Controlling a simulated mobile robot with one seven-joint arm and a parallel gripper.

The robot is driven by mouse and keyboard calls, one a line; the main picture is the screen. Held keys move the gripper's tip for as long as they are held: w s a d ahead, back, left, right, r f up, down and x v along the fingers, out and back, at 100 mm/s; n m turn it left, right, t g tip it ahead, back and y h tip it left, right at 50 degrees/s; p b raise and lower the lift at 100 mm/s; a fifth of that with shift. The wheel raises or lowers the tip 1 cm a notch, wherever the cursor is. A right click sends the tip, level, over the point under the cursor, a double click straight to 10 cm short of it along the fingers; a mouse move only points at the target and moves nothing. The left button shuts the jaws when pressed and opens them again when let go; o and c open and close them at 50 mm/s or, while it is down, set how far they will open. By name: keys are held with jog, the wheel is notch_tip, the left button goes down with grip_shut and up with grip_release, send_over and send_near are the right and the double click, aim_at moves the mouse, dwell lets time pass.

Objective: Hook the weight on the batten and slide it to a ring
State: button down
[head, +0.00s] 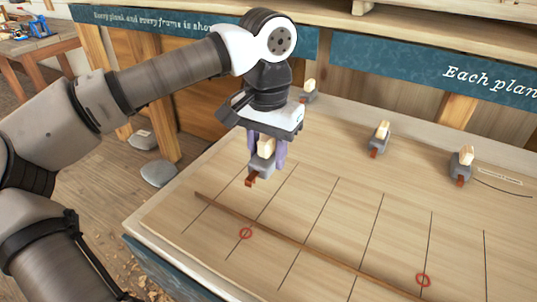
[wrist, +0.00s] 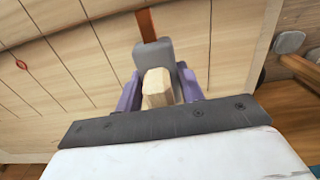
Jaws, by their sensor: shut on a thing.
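My gripper (head: 266,150) is shut on a grey weight (head: 262,167) with a pale wooden grip and a copper-brown hook. In the wrist view the weight (wrist: 153,58) sits between the purple fingers (wrist: 157,92), its hook (wrist: 147,25) pointing away. The weight is over the board's left part, behind the batten's left end; whether it touches the board is unclear. The thin brown batten (head: 300,243) runs diagonally across the board. Two red rings are marked near the batten, one at left (head: 246,233) and one at right (head: 423,280).
Other weights stand on the board's back half: one behind my gripper (head: 309,92), one at centre right (head: 379,138) and one at right (head: 461,165). Dark lines cross the board (head: 175,225). A blue lettered panel (head: 440,75) stands behind it. The board around the batten is clear.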

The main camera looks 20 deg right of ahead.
aim_at(263, 211)
jog(key=shift+s+a+f, duration=0.15)
jog(key=shift+s+f, duration=0.35)
jog(key=shift+s, duration=0.15)
jog(key=shift+f+b, duration=3)
jog(key=shift+f, duration=0.55)
jog(key=shift+f+b, duration=0.3)
jog(key=shift+f, duration=0.25)
jog(key=shift+s+a, duration=0.75)
jog(key=shift+a, duration=0.2)
jog(key=shift+f, duration=0.15)
jog(key=c, duration=0.8)
grip_release()
